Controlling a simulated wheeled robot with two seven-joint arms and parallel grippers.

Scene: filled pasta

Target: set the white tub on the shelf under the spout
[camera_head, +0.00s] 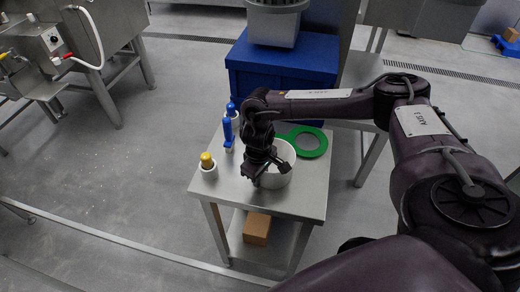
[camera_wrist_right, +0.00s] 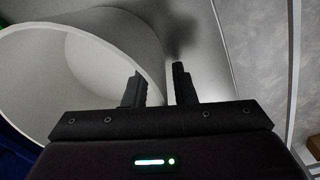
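The white tub (camera_head: 284,153) stands on the small metal table, partly hidden behind my right gripper. My right gripper (camera_head: 266,174) is at the tub's near side, pointing down. In the right wrist view the open tub (camera_wrist_right: 105,35) fills the upper left. The two fingers (camera_wrist_right: 160,88) are apart, with the tub's rim running between them; the left finger is on the inner side and the right finger outside. I cannot tell whether they touch the wall. My left gripper is not in view. I cannot make out for certain which part is the spout or its shelf.
On the table (camera_head: 310,203) are a green ring-shaped item (camera_head: 322,142), a blue-handled item (camera_head: 228,130) and a yellow-topped white container (camera_head: 208,168). A cardboard box (camera_head: 257,228) sits below. Blue crates (camera_head: 275,72) stand behind; a metal machine with a white hose (camera_head: 97,38) is far left.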

